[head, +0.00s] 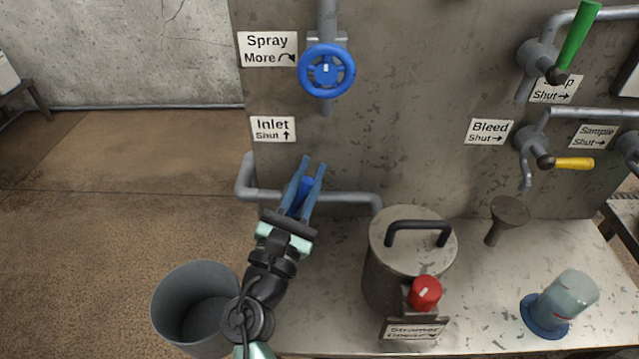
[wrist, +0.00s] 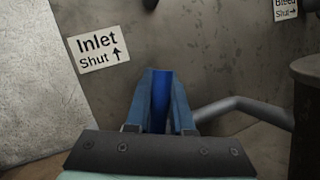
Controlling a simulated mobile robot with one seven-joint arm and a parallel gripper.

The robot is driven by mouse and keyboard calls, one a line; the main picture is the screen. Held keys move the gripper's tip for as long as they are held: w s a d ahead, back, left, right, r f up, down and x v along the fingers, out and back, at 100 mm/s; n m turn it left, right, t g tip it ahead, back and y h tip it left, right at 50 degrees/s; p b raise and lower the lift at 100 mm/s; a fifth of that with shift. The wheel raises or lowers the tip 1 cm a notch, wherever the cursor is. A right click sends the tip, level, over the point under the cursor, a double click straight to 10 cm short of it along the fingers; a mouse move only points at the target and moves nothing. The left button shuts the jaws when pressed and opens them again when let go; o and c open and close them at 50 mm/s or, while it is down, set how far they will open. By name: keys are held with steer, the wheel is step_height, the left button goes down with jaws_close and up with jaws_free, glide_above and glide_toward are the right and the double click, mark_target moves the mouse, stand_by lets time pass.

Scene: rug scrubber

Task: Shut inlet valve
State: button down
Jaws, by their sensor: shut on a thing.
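The inlet valve has a blue lever handle (head: 304,190) on a grey pipe (head: 345,200) in front of the panel, below the "Inlet Shut ↑" label (head: 272,129). My gripper (head: 312,170) is shut on the blue handle, one finger on each side. In the wrist view the handle (wrist: 161,95) shows between the fingers, and the label (wrist: 98,48) is up and to the left. The handle points up and slightly away in the head view. The valve body is hidden behind my gripper.
A blue spray handwheel (head: 327,71) is above. A lidded strainer pot (head: 395,260) with a red knob (head: 425,293) stands to the right of my arm. A grey bucket (head: 180,300) is at lower left. A yellow bleed lever (head: 575,164) and green lever (head: 578,35) are far right.

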steer(key=shift+a+r+n+t+y+b, duration=0.15)
steer(key=shift+a+n+t+y+b, duration=0.4)
steer(key=shift+n, duration=0.85)
steer(key=shift+a+r+n+t+y+b, duration=0.2)
steer(key=shift+a+n+y, duration=0.5)
steer(key=shift+n, duration=0.7)
steer(key=shift+a+f, duration=0.1)
steer(key=c, duration=0.8)
jaws_free()
steer(key=shift+s, duration=0.1)
steer(key=v, duration=1.2)
steer(key=shift+s+f+b, duration=0.25)
steer(key=shift+s+b, duration=0.05)
steer(key=shift+b, duration=0.05)
